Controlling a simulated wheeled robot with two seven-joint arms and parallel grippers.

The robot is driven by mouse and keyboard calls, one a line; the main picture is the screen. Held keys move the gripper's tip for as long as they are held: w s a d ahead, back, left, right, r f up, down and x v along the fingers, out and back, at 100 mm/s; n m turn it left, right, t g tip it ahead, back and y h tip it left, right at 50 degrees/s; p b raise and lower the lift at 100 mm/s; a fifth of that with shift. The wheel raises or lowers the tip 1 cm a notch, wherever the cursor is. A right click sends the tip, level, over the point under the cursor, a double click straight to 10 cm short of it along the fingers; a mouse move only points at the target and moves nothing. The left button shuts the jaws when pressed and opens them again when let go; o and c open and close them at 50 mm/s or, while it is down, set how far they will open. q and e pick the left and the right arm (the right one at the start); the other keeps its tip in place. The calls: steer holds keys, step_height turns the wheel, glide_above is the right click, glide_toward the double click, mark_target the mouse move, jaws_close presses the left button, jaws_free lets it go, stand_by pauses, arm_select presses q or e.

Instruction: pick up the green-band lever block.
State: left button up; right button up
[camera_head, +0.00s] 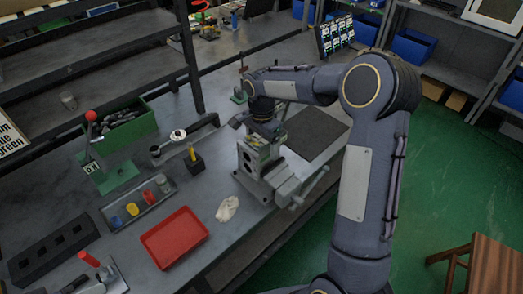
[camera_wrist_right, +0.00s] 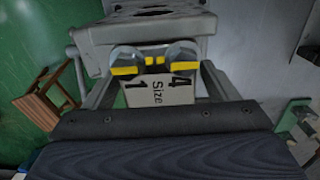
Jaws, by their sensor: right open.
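My right gripper (camera_head: 262,126) points down over the grey vise (camera_head: 268,180) on the bench. It is open, and its fingertips are partly hidden by the wrist and a pale block (camera_head: 251,157) at the vise jaws. In the right wrist view, a pale block marked "Size" with 1 and 4 (camera_wrist_right: 158,93) sits between two round, yellow-striped parts in front of the vise (camera_wrist_right: 150,28). I cannot make out a green band or lever on this block, so I cannot tell whether it is the green-band lever block. My left gripper is out of view.
A black block with a yellow lever (camera_head: 194,160) stands left of the vise. A red tray (camera_head: 174,238), a white rag (camera_head: 227,209) and a green bin (camera_head: 122,130) are further left. A dark mat (camera_head: 318,133) lies right of the vise.

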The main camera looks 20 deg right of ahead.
jaws_close()
steer(key=shift+r, duration=0.15)
stand_by(0.5)
steer(key=shift+w+r, duration=0.1)
